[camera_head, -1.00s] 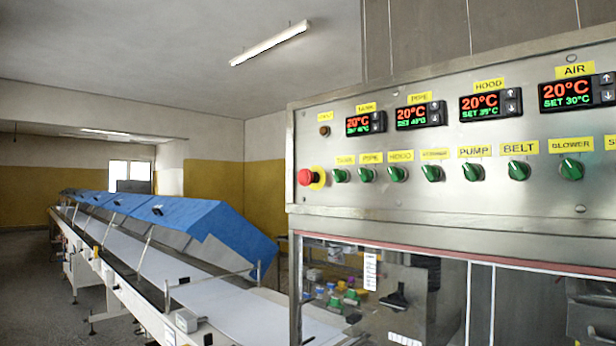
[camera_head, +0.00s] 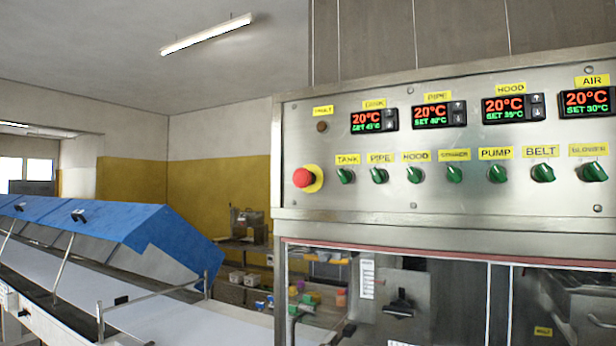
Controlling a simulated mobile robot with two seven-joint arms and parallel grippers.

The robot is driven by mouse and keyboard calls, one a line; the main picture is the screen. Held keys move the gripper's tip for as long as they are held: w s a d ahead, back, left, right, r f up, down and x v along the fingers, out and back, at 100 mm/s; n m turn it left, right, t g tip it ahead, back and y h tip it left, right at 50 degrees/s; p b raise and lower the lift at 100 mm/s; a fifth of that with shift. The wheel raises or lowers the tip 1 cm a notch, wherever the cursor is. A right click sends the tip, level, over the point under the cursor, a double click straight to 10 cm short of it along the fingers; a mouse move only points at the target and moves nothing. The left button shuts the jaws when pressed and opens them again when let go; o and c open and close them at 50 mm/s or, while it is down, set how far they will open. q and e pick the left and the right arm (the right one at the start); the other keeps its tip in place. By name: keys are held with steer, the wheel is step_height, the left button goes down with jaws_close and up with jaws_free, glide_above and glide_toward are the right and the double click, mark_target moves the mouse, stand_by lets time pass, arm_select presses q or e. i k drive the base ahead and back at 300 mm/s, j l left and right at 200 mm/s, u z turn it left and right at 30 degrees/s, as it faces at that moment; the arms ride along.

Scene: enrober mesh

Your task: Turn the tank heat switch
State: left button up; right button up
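The tank heat switch (camera_head: 345,176) is a green rotary knob under a yellow label reading TANK, on the steel control panel (camera_head: 455,218). It is the leftmost in a row of several green knobs, just right of the red emergency button. Its knob looks tilted; its exact setting is too small to tell. The tank display (camera_head: 374,120) above it shows 20°C in red and a green set value of about 45°C. Neither of my grippers is in view.
The red emergency button (camera_head: 303,178) sits on a yellow disc close left of the tank switch. The pipe switch (camera_head: 379,175) is close on its right. A conveyor with blue covers (camera_head: 110,230) runs along the left. A cluttered shelf (camera_head: 240,246) stands behind.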

mark_target(345, 176)
steer(key=i+j, duration=0.1)
steer(key=j, duration=0.35)
steer(key=i+j, duration=0.1)
steer(key=j, duration=0.3)
steer(key=i+j, duration=0.1)
steer(key=j, duration=0.35)
